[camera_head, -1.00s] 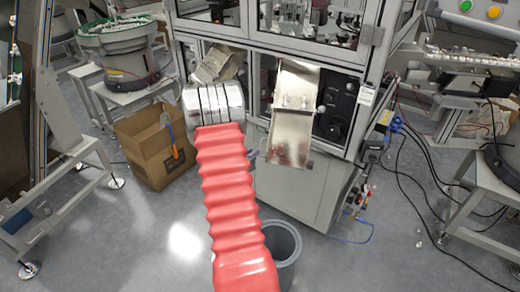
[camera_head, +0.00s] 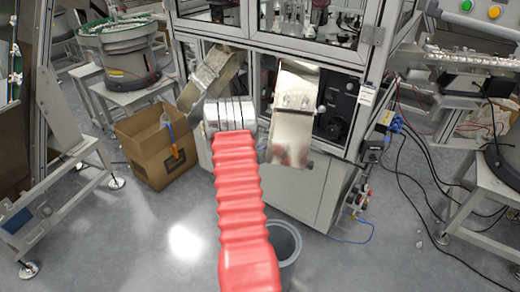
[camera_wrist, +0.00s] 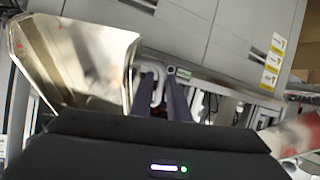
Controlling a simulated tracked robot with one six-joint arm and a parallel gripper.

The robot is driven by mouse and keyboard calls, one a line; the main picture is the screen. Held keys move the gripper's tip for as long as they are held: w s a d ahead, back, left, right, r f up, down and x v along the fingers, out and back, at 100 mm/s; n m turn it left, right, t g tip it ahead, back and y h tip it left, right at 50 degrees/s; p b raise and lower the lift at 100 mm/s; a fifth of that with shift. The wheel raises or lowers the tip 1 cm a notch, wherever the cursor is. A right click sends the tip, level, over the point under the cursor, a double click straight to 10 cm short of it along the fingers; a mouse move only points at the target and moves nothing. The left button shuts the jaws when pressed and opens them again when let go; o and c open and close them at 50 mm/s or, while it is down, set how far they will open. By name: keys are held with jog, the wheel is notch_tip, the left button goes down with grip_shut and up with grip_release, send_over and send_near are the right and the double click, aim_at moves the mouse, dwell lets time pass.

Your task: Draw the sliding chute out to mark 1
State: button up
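Two bare metal chutes show on the machine front in the head view: a right one (camera_head: 292,115), hanging steeply in front of the cabinet, and a left one (camera_head: 210,75), slanting down to the left. I cannot tell which is the sliding one, and no mark 1 is legible. In the wrist view a shiny chute (camera_wrist: 85,65) fills the upper left. My gripper (camera_wrist: 159,92) is open, its two dark fingers apart. A pale U-shaped handle (camera_wrist: 157,84) shows between them; contact cannot be told. In the head view my arm hides the fingertips.
A grey bin (camera_head: 286,243) stands on the floor below the right chute, beside my arm. An open cardboard box (camera_head: 160,160) stands to the left. Cables (camera_head: 405,175) run at the right.

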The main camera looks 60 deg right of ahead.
grip_shut()
dwell(1.3)
